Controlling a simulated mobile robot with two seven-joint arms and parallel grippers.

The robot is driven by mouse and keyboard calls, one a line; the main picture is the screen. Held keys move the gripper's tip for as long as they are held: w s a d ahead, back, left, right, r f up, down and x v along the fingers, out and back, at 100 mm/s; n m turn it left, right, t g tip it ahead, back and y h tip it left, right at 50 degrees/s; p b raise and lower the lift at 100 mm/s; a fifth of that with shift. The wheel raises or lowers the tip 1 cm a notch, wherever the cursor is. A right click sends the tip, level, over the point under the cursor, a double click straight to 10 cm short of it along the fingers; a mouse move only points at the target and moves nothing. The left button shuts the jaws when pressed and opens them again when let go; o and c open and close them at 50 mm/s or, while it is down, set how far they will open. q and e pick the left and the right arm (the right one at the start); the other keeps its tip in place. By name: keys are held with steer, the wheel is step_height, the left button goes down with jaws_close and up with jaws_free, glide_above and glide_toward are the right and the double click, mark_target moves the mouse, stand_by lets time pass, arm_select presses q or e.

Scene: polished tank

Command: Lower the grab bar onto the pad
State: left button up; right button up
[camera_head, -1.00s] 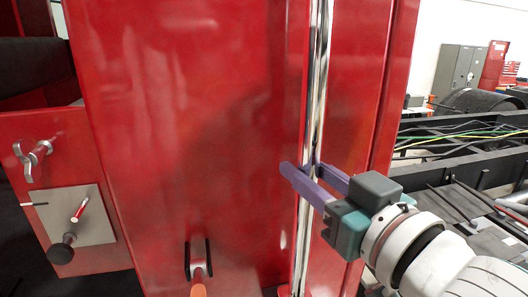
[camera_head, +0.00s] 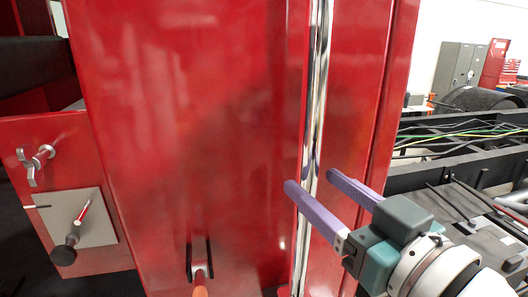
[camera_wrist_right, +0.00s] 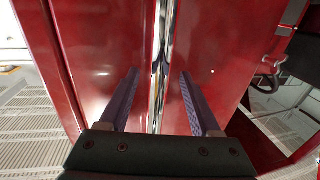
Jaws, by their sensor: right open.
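The polished chrome grab bar (camera_head: 318,90) stands upright along the edge of a tall red panel (camera_head: 190,130). It runs up out of the head view and also shows in the right wrist view (camera_wrist_right: 163,25). My right gripper (camera_head: 311,181) is open, with its two purple fingers apart. In the right wrist view the fingers (camera_wrist_right: 158,74) point at the bar, one to each side of it; I cannot tell whether the tips reach past it. I cannot make out the pad in either view. My left gripper is not in view.
A lower red panel at left carries a metal latch (camera_head: 36,163) and a pale plate (camera_head: 95,203) with a black knob (camera_head: 64,252). A handle with an orange end (camera_head: 200,290) is at the bottom. A black frame with cables (camera_head: 470,150) lies at right.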

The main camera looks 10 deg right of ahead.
steer(key=shift+p+v, duration=0.45)
steer(key=shift+v, duration=1.45)
steer(key=s+d+f+m+g+h, duration=0.2)
steer(key=s+d+f+g+h, duration=0.2)
steer(key=s+f+g, duration=0.15)
steer(key=s+f+n+g, duration=0.1)
steer(key=s+f+g, duration=0.3)
steer(key=s+g, duration=0.7)
step_height(320, 180, down, 29)
steer(key=s+a+t+b, duration=0.1)
steer(key=s+t+b, duration=0.1)
steer(key=b, duration=2.7)
steer(key=shift+s+a+n, duration=0.15)
steer(key=shift+s+n, duration=0.2)
steer(key=shift+n, duration=0.05)
